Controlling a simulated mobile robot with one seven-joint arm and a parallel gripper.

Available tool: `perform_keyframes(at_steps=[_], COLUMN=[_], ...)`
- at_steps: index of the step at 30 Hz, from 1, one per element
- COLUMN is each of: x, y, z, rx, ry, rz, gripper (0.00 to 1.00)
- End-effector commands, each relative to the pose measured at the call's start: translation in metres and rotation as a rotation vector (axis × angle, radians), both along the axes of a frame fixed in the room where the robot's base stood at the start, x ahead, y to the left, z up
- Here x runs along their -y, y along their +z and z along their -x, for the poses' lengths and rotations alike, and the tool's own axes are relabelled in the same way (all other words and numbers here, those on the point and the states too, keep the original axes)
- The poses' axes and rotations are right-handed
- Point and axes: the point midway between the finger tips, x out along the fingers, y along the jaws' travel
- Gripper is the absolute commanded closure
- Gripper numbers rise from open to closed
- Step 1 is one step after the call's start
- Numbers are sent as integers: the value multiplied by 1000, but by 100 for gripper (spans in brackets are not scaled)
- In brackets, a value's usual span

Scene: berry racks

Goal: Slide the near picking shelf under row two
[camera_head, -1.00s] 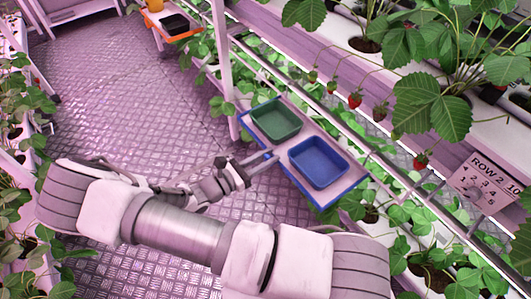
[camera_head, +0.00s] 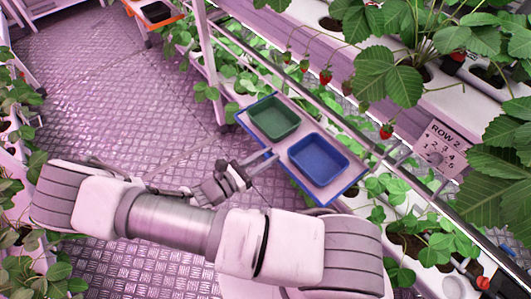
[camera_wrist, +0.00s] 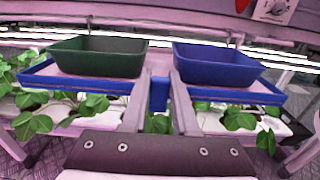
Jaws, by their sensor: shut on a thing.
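The near picking shelf is a pale board with a blue rim (camera_head: 306,196), mounted along the side of the rack. It carries a green bin (camera_head: 274,118) and a blue bin (camera_head: 318,160). My gripper (camera_head: 270,158) reaches the shelf's aisle-side edge between the two bins. In the wrist view, my gripper (camera_wrist: 160,92) is shut on a blue tab at the middle of the shelf's front rim (camera_wrist: 75,84). The green bin (camera_wrist: 97,58) is left of the fingers and the blue bin (camera_wrist: 217,66) is right. The ROW 2 sign (camera_head: 440,150) hangs on the rack, right of the shelf.
A metal rail (camera_head: 290,85) runs along the rack beside hanging strawberries (camera_head: 326,77). A white post (camera_head: 210,65) stands beyond the shelf. An orange-rimmed shelf (camera_head: 137,17) with a dark bin is farther up the aisle. The patterned floor (camera_head: 110,80) is clear; plants line the left side.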

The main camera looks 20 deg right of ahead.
Motion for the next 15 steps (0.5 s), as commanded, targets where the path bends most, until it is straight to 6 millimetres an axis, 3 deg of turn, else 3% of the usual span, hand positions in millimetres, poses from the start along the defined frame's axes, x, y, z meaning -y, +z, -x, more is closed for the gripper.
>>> perform_keyframes(at_steps=[13,14,15], x=[0,0,0], y=[-2,-2,-1], z=[1,1,1], rx=[-2,-2,-2], ry=[1,1,1], rz=[-3,-3,-3], gripper=[100,67,60])
